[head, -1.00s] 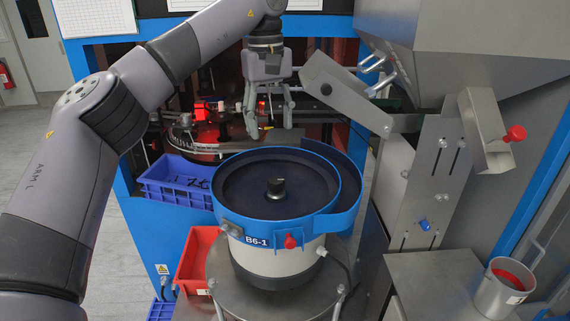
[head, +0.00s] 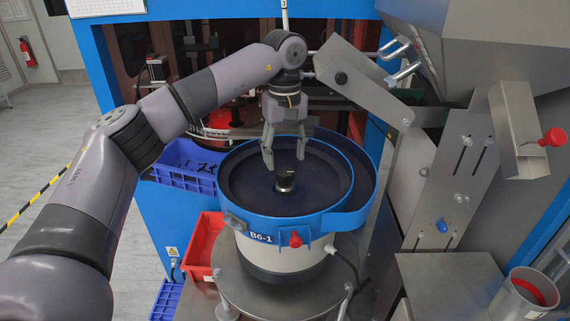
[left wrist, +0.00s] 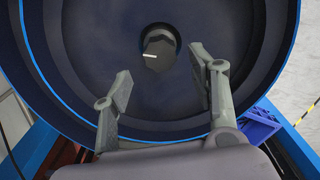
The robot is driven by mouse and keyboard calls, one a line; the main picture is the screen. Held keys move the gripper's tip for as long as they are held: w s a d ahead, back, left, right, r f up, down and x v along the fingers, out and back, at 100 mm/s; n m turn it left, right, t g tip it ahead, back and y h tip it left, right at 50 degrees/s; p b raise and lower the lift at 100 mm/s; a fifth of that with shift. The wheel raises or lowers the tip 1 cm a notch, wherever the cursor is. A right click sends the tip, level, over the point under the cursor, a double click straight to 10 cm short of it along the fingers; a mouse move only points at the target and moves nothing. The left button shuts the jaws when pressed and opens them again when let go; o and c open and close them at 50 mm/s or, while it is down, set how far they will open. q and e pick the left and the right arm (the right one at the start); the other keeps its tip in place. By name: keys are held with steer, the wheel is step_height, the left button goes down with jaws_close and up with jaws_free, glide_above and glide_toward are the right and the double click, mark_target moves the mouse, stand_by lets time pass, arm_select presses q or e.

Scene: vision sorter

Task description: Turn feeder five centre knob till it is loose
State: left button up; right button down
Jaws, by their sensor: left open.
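The feeder (head: 339,215) is a round blue bowl on a pale base labelled B6-1. Its centre knob (head: 285,181) is black and stands upright in the middle of the dark bowl floor. In the left wrist view the knob (left wrist: 159,50) shows a white mark pointing left. My left gripper (head: 284,160) points down above the bowl, just above and behind the knob. Its fingers are apart with nothing between them, and in the left wrist view (left wrist: 158,85) the knob lies beyond the fingertips, not touched. My right gripper is not in view.
A red knob (head: 295,239) sits on the feeder's front. A blue bin (head: 180,180) and a red bin (head: 203,246) stand left. A metal chute (head: 360,85) hangs behind right. A steel cup (head: 524,296) stands at lower right.

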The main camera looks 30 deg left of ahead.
mark_target(285, 171)
arm_select(q)
steer(key=f+p, duration=0.1)
steer(key=f, duration=0.2)
steer(key=shift+s+f, duration=0.2)
steer(key=shift+w+f, duration=0.1)
steer(key=shift+f, duration=0.35)
steer(key=c, duration=1.2)
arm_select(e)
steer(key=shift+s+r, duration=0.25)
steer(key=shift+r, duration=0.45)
